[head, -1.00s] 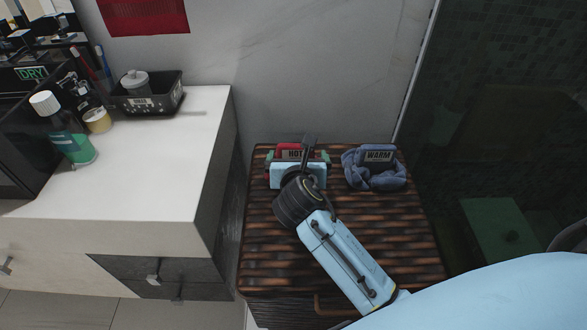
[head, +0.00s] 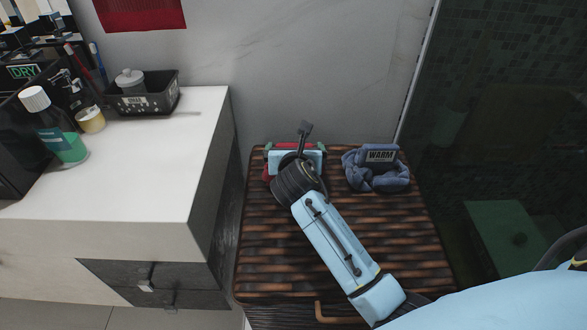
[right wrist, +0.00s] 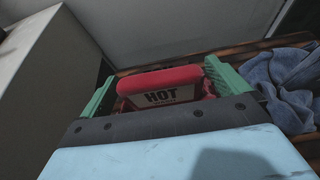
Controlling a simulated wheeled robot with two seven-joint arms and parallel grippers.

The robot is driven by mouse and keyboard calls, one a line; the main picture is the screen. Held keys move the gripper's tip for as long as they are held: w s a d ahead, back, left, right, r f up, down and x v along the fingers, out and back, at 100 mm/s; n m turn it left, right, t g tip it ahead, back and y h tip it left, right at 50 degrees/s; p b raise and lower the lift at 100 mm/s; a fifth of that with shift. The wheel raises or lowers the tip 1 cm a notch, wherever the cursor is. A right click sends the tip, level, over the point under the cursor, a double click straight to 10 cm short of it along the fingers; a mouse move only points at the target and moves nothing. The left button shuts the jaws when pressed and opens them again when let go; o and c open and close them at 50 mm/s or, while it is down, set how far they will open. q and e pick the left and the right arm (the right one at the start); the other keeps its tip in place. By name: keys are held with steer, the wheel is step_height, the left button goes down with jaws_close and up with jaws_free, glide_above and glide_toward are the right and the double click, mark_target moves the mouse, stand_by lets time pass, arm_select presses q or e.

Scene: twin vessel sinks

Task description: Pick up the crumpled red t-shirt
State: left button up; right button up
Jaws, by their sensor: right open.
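A red thing (head: 267,173), which I take for the crumpled t-shirt, lies at the back left of the dark slatted top, mostly hidden by my right gripper (head: 295,146) in the head view. In the right wrist view, the red thing (right wrist: 160,79) shows a smooth rounded upper edge, with a pale HOT card (right wrist: 166,96) in front of it. My right gripper (right wrist: 162,86) is open, with one green finger on each side of the red thing. I cannot tell whether the fingers touch it. My left gripper is not in view.
A blue cloth (head: 390,183) with a WARM card (head: 381,156) lies just right of the gripper on the slatted top (head: 400,235). A wall stands close behind. A white counter (head: 130,180) with bottles and a black basket (head: 143,101) is left. Dark glass (head: 500,130) is right.

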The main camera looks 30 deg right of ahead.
steer(key=shift+c, duration=0.4)
steer(key=c, duration=1.2)
steer(key=shift+r, duration=0.15)
